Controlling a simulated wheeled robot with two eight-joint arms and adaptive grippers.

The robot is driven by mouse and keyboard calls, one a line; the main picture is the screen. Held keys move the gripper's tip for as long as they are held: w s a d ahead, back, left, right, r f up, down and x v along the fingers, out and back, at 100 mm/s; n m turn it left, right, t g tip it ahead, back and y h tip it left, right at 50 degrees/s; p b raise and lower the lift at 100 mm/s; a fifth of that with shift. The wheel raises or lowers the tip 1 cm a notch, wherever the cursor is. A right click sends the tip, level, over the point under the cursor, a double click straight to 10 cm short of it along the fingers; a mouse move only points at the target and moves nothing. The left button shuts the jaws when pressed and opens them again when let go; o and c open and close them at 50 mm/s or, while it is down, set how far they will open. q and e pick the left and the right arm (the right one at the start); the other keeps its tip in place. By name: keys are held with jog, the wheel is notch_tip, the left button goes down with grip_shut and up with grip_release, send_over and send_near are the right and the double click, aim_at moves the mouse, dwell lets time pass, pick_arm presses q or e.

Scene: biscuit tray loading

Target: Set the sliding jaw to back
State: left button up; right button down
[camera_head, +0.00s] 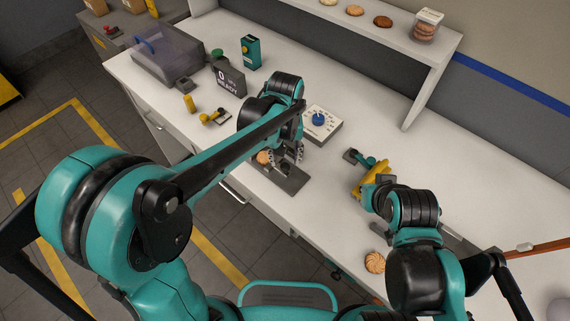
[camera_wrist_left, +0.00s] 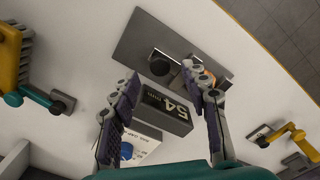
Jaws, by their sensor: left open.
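A dark measuring plate (camera_head: 292,184) lies on the white counter. It also shows in the left wrist view (camera_wrist_left: 135,45). A small raised block (camera_wrist_left: 160,66), which looks like the sliding jaw, sits on the plate near a dark display block (camera_wrist_left: 165,110) reading "54 mm". A biscuit (camera_head: 263,157) lies at the plate, partly hidden by my left finger in the wrist view. My left gripper (camera_head: 286,158) is open above the plate; its fingers (camera_wrist_left: 165,92) lie either side of the display block, with nothing visibly held.
A white box with a blue knob (camera_head: 319,119) stands behind the plate. A yellow and teal fixture (camera_head: 374,180) is to the right. A "READY" sign (camera_head: 229,78) and small yellow parts (camera_head: 190,103) are to the left. A loose biscuit (camera_head: 375,262) lies near the front edge.

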aim_at(285, 165)
pick_arm(q)
jog(key=shift+f+b, duration=0.4)
jog(key=shift+f, duration=1.25)
grip_shut()
jog(key=shift+s+d, duration=0.9)
jog(key=shift+d, duration=0.2)
grip_release()
jog(key=shift+r, duration=0.15)
notch_tip(285, 165, up, 12)
